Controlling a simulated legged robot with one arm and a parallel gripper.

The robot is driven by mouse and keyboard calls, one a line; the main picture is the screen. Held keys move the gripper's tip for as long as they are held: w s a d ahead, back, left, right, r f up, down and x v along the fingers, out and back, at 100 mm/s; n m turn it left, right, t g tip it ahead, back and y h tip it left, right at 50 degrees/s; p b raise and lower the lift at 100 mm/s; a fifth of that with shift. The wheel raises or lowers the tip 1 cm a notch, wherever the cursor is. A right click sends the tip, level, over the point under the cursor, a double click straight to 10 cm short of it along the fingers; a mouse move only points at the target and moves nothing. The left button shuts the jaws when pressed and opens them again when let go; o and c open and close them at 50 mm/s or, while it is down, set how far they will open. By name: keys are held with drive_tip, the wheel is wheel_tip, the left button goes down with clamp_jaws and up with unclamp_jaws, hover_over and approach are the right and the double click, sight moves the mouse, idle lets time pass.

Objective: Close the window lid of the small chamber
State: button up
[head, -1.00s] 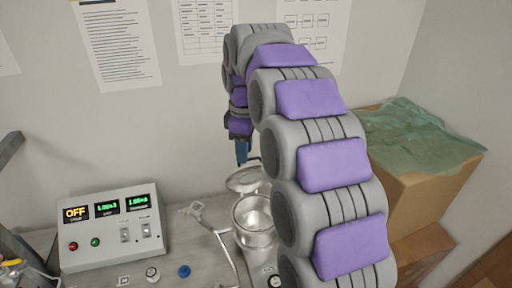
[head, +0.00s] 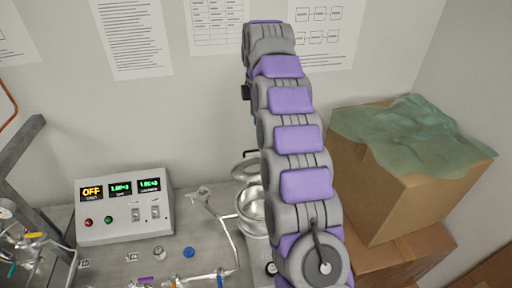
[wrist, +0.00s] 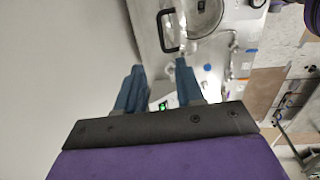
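The small chamber (head: 251,207) is a shiny metal pot on the bench, partly hidden behind my arm in the head view. Its round window lid (head: 245,172) stands raised and tilted at the far side of the opening. In the wrist view, a round metal-rimmed part of the chamber (wrist: 203,18) shows at the top with a dark handle loop (wrist: 170,31) on its left. My gripper (wrist: 160,76) is open and empty, its two blue fingers apart and short of the handle. In the head view my arm hides the fingers.
A control box (head: 125,208) reading OFF stands left of the chamber. A thin metal pipe (head: 222,228) runs between them. Cardboard boxes (head: 400,190) under a green sheet stand at the right. The papered wall is close behind.

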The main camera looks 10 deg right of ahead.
approach(257, 150)
drive_tip(key=f, duration=0.4)
drive_tip(key=w+f, duration=0.1)
drive_tip(key=f, duration=0.2)
drive_tip(key=shift+a+p, duration=0.15)
drive_tip(key=shift+p, duration=0.15)
drive_tip(key=shift+f, duration=0.3)
drive_tip(key=shift+d+f, duration=0.1)
drive_tip(key=shift+d, duration=0.25)
drive_tip(key=shift+a, duration=0.15)
clamp_jaws()
idle(0.5)
